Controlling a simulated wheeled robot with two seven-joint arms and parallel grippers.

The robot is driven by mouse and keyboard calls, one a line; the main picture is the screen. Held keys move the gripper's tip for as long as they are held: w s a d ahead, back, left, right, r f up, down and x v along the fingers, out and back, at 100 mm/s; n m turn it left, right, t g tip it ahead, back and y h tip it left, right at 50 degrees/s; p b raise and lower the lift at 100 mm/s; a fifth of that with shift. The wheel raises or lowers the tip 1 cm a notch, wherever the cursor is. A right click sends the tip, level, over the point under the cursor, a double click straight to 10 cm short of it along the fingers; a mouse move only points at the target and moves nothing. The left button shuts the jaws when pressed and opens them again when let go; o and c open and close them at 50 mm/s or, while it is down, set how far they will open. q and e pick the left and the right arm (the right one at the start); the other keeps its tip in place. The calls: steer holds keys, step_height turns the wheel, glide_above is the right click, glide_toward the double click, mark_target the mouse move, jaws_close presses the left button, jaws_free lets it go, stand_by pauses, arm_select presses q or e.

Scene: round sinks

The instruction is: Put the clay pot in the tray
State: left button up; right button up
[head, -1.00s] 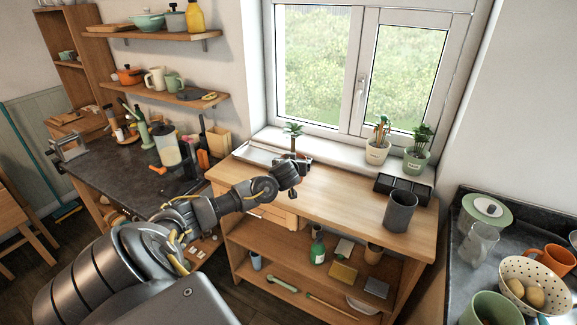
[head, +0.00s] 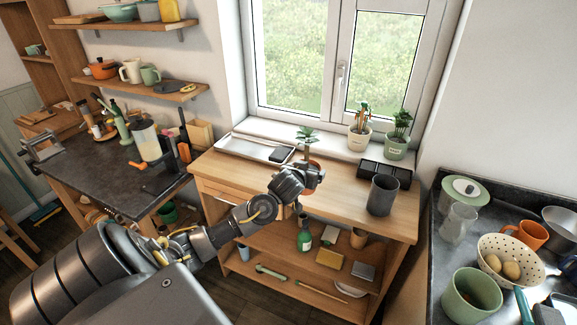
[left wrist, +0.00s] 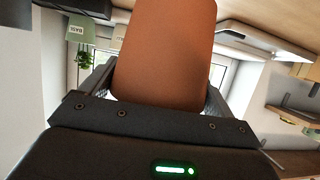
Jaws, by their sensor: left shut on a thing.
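The clay pot (head: 313,163) is orange-brown, with a small green plant above it. My left gripper (head: 312,176) is shut on it over the wooden bench, and my wrist hides most of it in the head view. In the left wrist view the clay pot (left wrist: 165,55) fills the space between the fingers. A shallow pale tray (head: 238,147) lies on the bench's back left, by the window, with a dark flat object at its right end. The pot is to the right of this tray. My right gripper is not in view.
A black divided tray (head: 384,173) and a dark grey cylindrical pot (head: 382,196) stand at the bench's right. The bench top (head: 345,190) is clear in the middle.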

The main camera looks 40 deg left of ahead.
arm_select(q)
steer(key=s+d+r+m+h+b, duration=0.1)
steer(key=s+d+r+b, duration=0.1)
steer(key=d, duration=0.6)
steer(key=s+d+r+m+h+b, duration=0.2)
steer(key=d+r, duration=0.3)
steer(key=d, duration=0.3)
steer(key=s+d+r+m+t+h+b, duration=0.1)
steer(key=s+d+r+h+b, duration=0.1)
steer(key=d, duration=0.6)
steer(key=shift+s+d+r+m+b, duration=0.3)
steer(key=shift+s+d+r+b, duration=0.05)
steer(key=shift+r, duration=0.4)
